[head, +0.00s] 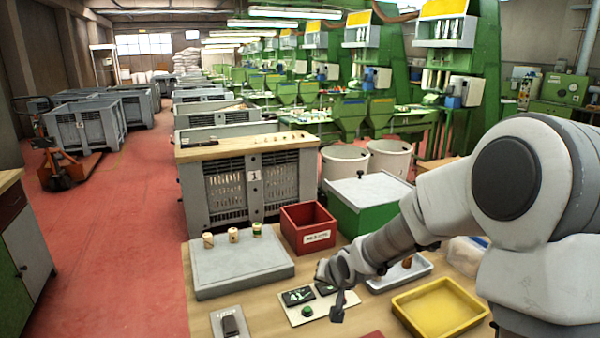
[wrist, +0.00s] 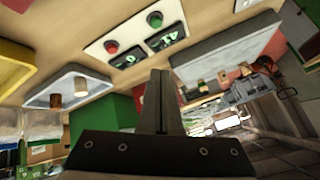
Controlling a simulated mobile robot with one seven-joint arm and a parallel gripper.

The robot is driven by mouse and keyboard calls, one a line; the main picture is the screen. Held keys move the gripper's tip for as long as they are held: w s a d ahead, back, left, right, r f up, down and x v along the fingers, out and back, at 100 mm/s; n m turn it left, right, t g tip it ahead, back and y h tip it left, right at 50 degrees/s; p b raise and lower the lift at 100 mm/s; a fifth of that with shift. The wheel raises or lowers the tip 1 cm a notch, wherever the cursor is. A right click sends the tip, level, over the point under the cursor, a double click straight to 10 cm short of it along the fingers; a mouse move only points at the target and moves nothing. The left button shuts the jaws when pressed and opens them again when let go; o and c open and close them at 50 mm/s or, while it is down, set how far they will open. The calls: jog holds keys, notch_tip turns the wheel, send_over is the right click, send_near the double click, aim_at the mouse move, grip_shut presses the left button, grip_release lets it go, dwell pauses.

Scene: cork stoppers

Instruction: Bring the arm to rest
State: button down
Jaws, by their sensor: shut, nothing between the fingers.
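My arm reaches in from the right in the head view. My gripper (head: 339,306) hangs over the workbench, its fingers shut and empty, above the white button panel (head: 292,318). In the wrist view the shut fingers (wrist: 161,76) point at the panel (wrist: 93,47), which has a red button, a green button and two dark displays. Whether the fingertips touch anything cannot be told, but they appear clear of it.
Behind the panel stand a red bin (head: 307,229) and a green box with a grey lid (head: 368,192). A pale tray (head: 419,263) with brown pieces and a yellow tray (head: 440,305) lie right, under my arm. A small grey device (head: 230,325) lies at the front left.

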jog(key=s+d+r+h, duration=0.1)
jog(key=s+d+r, duration=0.2)
jog(key=s+r, duration=0.3)
jog(key=s+d+r+n+g+h, duration=0.1)
jog(key=s+d+r+h, duration=0.2)
jog(key=s, duration=0.4)
jog(key=s+d+r, duration=0.3)
jog(key=s+r, duration=0.3)
jog(key=s, duration=0.1)
jog(key=s+n+g+y, duration=0.1)
jog(key=s, duration=0.9)
jog(key=shift+a+r, duration=0.15)
jog(key=shift+r, duration=0.25)
jog(key=shift+d, duration=0.2)
